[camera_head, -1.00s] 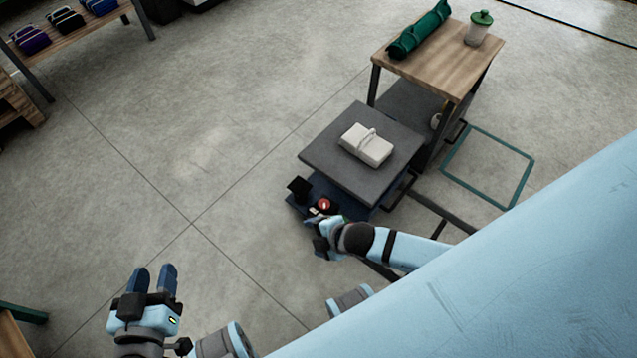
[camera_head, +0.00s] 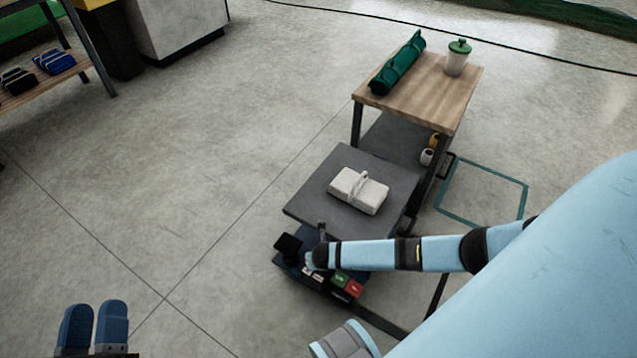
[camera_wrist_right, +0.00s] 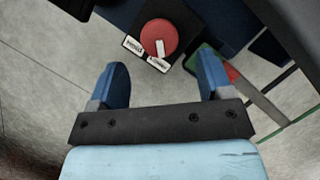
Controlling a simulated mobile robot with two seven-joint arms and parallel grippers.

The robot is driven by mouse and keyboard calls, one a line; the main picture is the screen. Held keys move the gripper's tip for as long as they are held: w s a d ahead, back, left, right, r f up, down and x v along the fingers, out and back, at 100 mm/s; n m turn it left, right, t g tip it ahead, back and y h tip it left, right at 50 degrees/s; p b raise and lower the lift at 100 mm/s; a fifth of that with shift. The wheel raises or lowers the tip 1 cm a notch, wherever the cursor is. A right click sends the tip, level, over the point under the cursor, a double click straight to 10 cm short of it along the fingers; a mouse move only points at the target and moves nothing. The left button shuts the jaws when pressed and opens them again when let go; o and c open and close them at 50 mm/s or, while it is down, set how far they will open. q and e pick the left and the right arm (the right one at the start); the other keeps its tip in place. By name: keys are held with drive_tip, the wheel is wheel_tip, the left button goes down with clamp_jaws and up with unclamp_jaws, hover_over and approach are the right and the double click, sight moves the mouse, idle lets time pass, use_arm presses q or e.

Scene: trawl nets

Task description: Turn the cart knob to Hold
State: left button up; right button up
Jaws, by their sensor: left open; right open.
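The cart (camera_head: 310,200) has a grey top and a dark blue control panel (camera_head: 282,258) at its near end. The red round knob (camera_wrist_right: 153,32) shows in the right wrist view, with a white pointer bar aimed down at the nearer of two small white labels (camera_wrist_right: 157,64). In the head view my right arm hides the knob. My right gripper (camera_wrist_right: 164,80) is open and empty, its fingertips just short of the knob, which lies ahead between them. My left gripper (camera_head: 93,322) is open and empty over the floor at lower left.
A white bundle (camera_head: 358,191) lies on the cart top. Green and red patches (camera_head: 347,284) sit on the panel right of my right wrist. A wooden table (camera_head: 425,88) with a green roll (camera_head: 398,63) and lidded jar (camera_head: 457,58) stands behind. Floor to the left is clear.

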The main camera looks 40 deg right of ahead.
use_arm(q)
drive_tip(key=shift+g, duration=0.8)
drive_tip(key=f+b, duration=0.1)
drive_tip(key=f, duration=0.1)
drive_tip(key=f+b, duration=0.1)
drive_tip(key=f, duration=0.1)
drive_tip(key=shift+w+d+f, duration=0.2)
drive_tip(key=shift+f, duration=0.1)
use_arm(e)
drive_tip(key=x, duration=0.5)
drive_tip(key=shift+w+f, duration=0.1)
drive_tip(key=shift+f, duration=0.05)
drive_tip(key=c, duration=0.9)
